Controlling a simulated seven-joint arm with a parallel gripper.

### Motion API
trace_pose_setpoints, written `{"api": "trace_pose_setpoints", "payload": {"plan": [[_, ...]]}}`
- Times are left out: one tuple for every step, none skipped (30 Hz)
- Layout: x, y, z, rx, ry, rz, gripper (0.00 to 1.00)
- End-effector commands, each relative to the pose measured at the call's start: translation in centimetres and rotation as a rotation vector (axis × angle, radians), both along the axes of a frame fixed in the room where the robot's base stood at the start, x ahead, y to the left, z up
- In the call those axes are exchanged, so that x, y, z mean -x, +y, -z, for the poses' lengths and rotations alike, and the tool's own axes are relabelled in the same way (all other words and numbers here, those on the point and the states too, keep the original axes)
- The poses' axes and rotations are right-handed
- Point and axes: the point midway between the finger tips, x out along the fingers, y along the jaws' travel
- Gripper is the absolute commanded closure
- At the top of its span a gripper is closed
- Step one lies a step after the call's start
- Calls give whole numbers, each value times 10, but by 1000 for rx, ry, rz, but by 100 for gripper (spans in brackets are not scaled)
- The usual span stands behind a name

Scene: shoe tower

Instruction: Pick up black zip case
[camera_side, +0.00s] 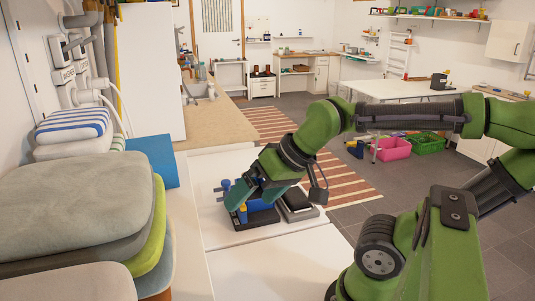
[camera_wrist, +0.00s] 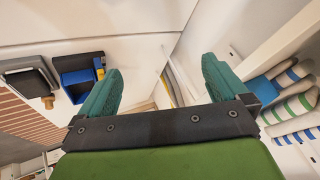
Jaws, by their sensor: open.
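A black, flat case-like item (camera_side: 298,200) lies on a grey tray on the white worktop in the side view, right of my gripper. In the wrist view, a dark flat item with a pale grey top (camera_wrist: 25,82) lies at the far left; I cannot tell for sure that it is the zip case. My gripper (camera_side: 243,196) has teal fingers and points down over the worktop beside a black tray. In the wrist view my gripper (camera_wrist: 158,88) is open, its two fingers wide apart with nothing held between them.
Folded cushions and towels (camera_side: 75,205) are stacked at the left. A blue panel (camera_side: 153,160) stands behind. The front worktop (camera_side: 265,265) is clear.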

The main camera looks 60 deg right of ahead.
Motion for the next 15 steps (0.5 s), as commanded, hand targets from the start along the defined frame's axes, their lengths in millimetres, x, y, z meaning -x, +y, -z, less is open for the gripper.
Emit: {"api": "trace_pose_setpoints", "payload": {"plan": [[-4,-11,7,-5,31,46,0],[-8,-20,9,-9,49,78,0],[-14,-35,12,-12,76,129,0],[-18,-49,15,-13,98,170,0],[-23,-64,17,-12,121,210,0],[-29,-88,21,-7,153,266,0],[-32,-107,24,-2,176,304,0],[-34,-127,27,5,201,340,0],[-35,-152,31,15,232,383,0],[-34,-172,34,24,255,414,0],[-32,-191,38,33,278,440,0],[-29,-215,42,47,308,469,0],[-25,-231,45,55,329,488,0],[-22,-247,48,67,348,502,0],[-17,-265,51,80,370,515,0]]}}
